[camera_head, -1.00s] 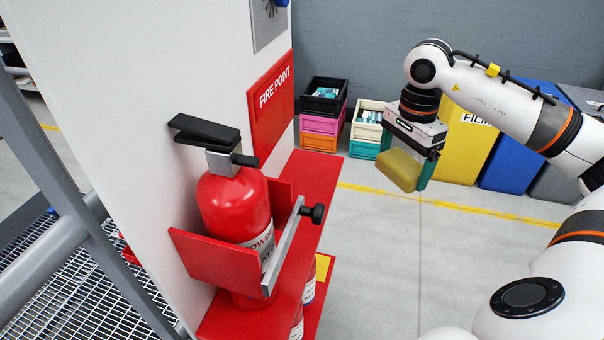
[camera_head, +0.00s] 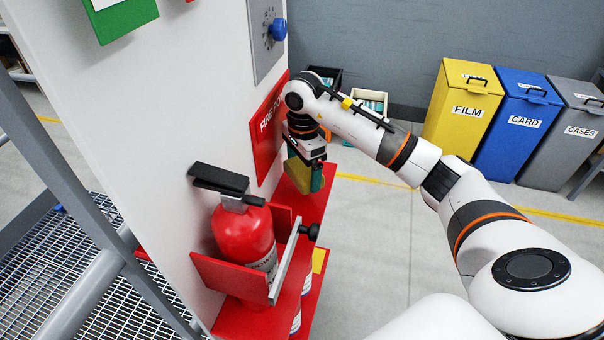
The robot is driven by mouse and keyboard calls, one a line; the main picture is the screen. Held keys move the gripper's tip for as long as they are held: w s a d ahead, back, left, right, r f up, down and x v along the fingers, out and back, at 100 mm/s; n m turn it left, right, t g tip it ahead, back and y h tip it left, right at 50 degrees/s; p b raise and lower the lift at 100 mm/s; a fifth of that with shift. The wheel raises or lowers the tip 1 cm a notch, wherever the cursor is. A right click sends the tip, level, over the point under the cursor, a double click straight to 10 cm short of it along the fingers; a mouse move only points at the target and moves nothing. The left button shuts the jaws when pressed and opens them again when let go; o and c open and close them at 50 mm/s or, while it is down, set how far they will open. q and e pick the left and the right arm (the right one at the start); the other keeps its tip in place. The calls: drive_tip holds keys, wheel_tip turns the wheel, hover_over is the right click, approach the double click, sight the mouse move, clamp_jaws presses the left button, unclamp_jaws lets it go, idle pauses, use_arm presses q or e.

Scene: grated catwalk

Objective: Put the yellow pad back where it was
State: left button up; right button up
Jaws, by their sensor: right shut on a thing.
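My right gripper (camera_head: 307,172) is shut on the yellow pad (camera_head: 299,175), near the centre top of the head view. The pad hangs below the gripper body, partly covered by a teal finger. It is in front of the white panel, over or at the far part of the red shelf (camera_head: 318,203), beyond the fire extinguisher. I cannot tell whether the pad touches the shelf. My left gripper is not in view.
A red fire extinguisher (camera_head: 244,240) stands in a red bracket with a grey bar and black knob (camera_head: 309,232), close to the held pad. Yellow, blue and grey bins (camera_head: 462,108) stand at the back right. Stacked crates (camera_head: 372,100) stand behind my arm.

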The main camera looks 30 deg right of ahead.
sight(304, 179)
drive_tip(key=shift+s+d+f+p, duration=0.15)
drive_tip(key=shift+f+p, duration=0.15)
drive_tip(key=shift+f, duration=0.3)
wheel_tip(304, 179, down, 2)
drive_tip(key=shift+f+p, duration=0.2)
drive_tip(key=shift+p, duration=0.6)
drive_tip(key=shift+w+a+f, duration=0.2)
drive_tip(key=shift+a, duration=0.05)
drive_tip(key=shift+f, duration=0.2)
drive_tip(key=shift+f, duration=0.1)
drive_tip(key=o, duration=0.6)
